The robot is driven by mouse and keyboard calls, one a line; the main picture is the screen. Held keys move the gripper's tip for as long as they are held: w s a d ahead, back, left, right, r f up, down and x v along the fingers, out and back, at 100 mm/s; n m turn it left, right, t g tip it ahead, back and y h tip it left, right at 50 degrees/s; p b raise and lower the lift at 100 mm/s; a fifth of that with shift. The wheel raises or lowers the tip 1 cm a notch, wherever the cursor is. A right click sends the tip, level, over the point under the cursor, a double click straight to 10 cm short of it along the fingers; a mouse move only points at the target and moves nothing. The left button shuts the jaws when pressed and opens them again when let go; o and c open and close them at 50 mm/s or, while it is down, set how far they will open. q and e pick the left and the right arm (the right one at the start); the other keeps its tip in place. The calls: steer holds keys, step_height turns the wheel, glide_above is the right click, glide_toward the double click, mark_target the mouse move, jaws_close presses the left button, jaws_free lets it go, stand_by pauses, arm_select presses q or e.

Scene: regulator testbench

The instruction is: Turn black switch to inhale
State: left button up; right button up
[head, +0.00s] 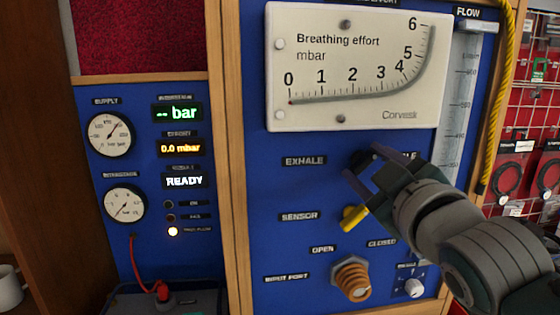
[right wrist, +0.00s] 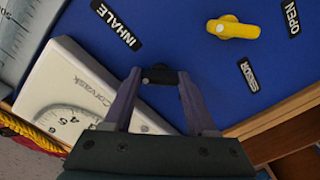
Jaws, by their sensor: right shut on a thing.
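My right gripper (head: 357,168) reaches in from the right to the blue panel, between the EXHALE label (head: 304,160) and a label at right that it partly covers. In the right wrist view the two fingers of my right gripper (right wrist: 158,78) are shut on the black switch (right wrist: 160,73), which shows as a small dark piece between the tips. The INHALE label (right wrist: 116,24) is clear in that view, up and left of the switch. My gripper hides most of the switch in the head view, so its exact angle is hard to tell. My left gripper is out of view.
A yellow switch (head: 354,217) sits just below my gripper. Lower down are a brass port (head: 352,278) and a small white knob (head: 414,288). The white breathing effort gauge (head: 350,65) is above. A flow tube (head: 466,100) and yellow rope (head: 497,120) are at right.

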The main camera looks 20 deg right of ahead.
stand_by(0.3)
steer(key=o, duration=1.4)
steer(key=shift+c, duration=0.2)
steer(key=b+v, duration=0.3)
steer(key=v, duration=0.7)
steer(key=shift+d, duration=0.1)
